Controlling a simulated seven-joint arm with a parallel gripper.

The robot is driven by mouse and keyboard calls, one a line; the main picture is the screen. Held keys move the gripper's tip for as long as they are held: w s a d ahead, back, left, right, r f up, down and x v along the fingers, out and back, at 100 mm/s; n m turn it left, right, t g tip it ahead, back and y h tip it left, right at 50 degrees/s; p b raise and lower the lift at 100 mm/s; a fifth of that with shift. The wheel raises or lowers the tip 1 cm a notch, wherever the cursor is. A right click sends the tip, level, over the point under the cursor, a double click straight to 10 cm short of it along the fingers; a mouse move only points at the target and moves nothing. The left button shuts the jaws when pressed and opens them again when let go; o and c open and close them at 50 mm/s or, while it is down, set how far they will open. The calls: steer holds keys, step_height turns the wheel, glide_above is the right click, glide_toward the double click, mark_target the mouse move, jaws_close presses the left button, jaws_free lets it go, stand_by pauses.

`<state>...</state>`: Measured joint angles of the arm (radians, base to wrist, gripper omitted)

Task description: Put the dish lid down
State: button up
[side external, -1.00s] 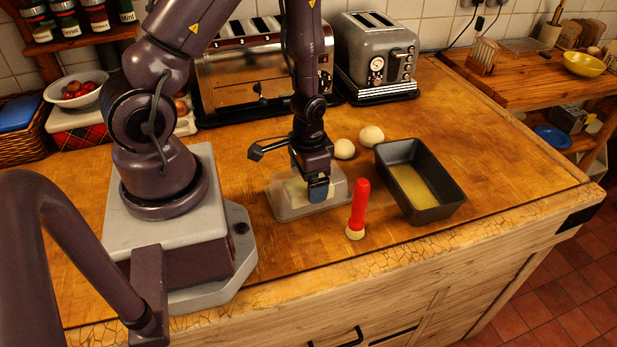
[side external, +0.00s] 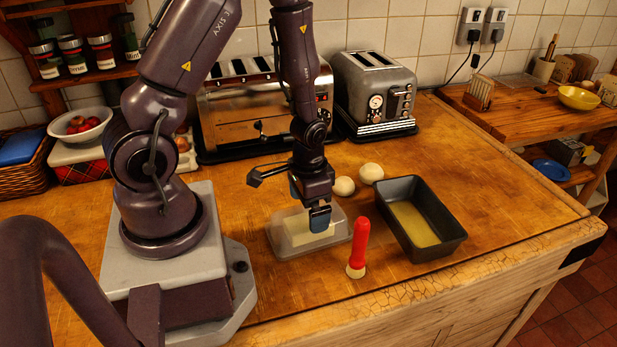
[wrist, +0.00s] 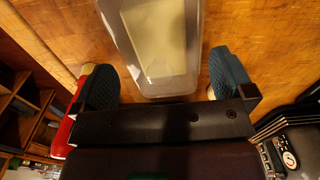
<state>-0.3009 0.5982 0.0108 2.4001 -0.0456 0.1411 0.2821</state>
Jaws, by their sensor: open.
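The dish lid (side external: 282,238) is a clear cover over a pale yellow block on the wooden worktop. It also shows in the wrist view (wrist: 185,80), between and beyond my fingers. My gripper (side external: 308,205) is above the lid, pointing down, with its blue-padded fingers apart. In the wrist view my gripper (wrist: 165,85) is wide open with nothing between the pads, and the lid lies below. The lid sits flat on the dish as far as I can see; the dish's base is hard to make out.
A dark loaf tin (side external: 452,232) with yellow contents is further right. Two pale eggs (side external: 343,187) lie behind. Toasters (side external: 375,95) line the back wall. The front right worktop is clear.

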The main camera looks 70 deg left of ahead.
step_height(320, 180, up, 9)
steer(key=shift+f, duration=0.1)
steer(key=s+d+r+t, duration=0.2)
steer(key=d+r, duration=0.2)
steer(key=r, duration=0.6)
steer(key=s+d+r+t, duration=0.3)
steer(key=d+r, duration=0.1)
steer(key=r, duration=0.6)
steer(key=shift+s+r+m+t, duration=0.15)
steer(key=shift+r+m+t, duration=0.15)
steer(key=shift+m, duration=0.1)
steer(key=c, duration=0.6)
